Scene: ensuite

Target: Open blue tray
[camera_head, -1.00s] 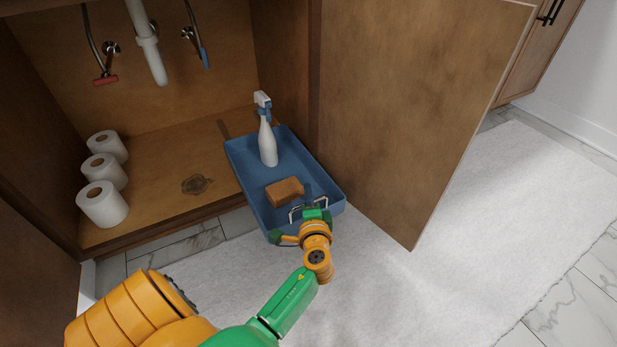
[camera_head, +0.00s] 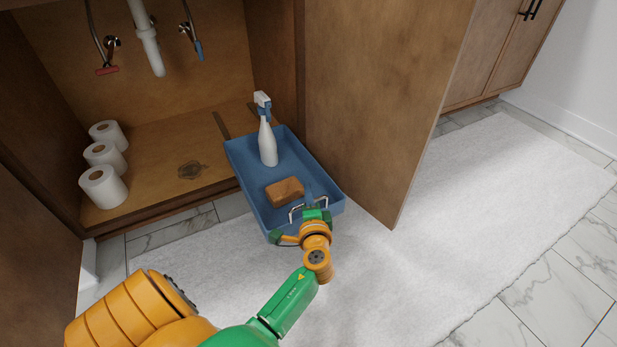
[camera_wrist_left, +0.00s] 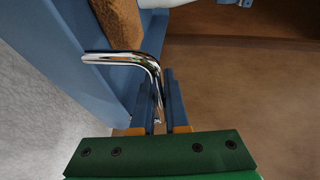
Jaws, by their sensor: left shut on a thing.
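The blue tray (camera_head: 247,185) sticks out of the open cabinet over the floor in the head view, with its back end still at the cabinet. A white spray bottle (camera_head: 268,146) stands upright in it, and a brown sponge-like block (camera_head: 285,190) lies nearer the front. A silver handle (camera_head: 296,210) is at the tray's front end. My left gripper (camera_head: 312,211) is shut on this handle. In the left wrist view the shiny handle (camera_wrist_left: 150,68) passes between the fingers of my left gripper (camera_wrist_left: 170,95). My right gripper is not in view.
The wooden cabinet door (camera_head: 385,90) stands open right of the tray. Several white paper rolls (camera_head: 104,187) stand on the cabinet floor at left. Pipes (camera_head: 150,45) hang above. A white rug (camera_head: 480,200) covers the floor in front.

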